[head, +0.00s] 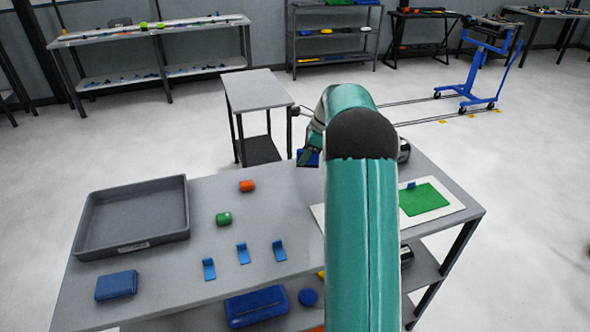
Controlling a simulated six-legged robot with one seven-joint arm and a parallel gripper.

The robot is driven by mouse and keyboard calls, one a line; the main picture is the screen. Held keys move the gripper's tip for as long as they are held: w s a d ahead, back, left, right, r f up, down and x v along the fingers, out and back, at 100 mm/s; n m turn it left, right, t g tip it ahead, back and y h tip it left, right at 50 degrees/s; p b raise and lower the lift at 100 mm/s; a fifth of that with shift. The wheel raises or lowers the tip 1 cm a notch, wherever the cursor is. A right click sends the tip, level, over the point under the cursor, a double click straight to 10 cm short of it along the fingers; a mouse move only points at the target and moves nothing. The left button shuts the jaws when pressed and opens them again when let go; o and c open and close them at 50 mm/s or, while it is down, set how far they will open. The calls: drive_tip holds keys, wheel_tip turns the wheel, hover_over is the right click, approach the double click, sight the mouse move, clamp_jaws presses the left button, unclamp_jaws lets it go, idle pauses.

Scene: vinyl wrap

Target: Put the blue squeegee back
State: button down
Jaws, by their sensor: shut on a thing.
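A grey tray (137,243) with an empty floor sits at the table's left end. A blue block-like thing (116,286) lies in front of the tray.
A white board with a green sheet (424,199) lies at right, partly behind my arm. A grey side table (255,91) stands beyond. Bare tabletop lies between tray and rolls.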

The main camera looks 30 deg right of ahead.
drive_tip(key=w+f, duration=0.1)
drive_tip(key=w+a+f, duration=0.1)
drive_tip(key=f, duration=0.1)
drive_tip(key=shift+w+a+f, duration=0.1)
drive_tip(key=shift+w+f, duration=0.1)
drive_tip(key=shift+w, duration=0.1)
drive_tip(key=shift+w+a+f, duration=0.1)
drive_tip(key=shift+w+f, duration=0.05)
drive_tip(key=shift+f, duration=1.55)
drive_tip(key=shift+f, duration=0.1)
drive_tip(key=c, duration=1.3)
unclamp_jaws()
drive_tip(key=shift+f, duration=0.1)
drive_tip(key=shift+c, duration=0.2)
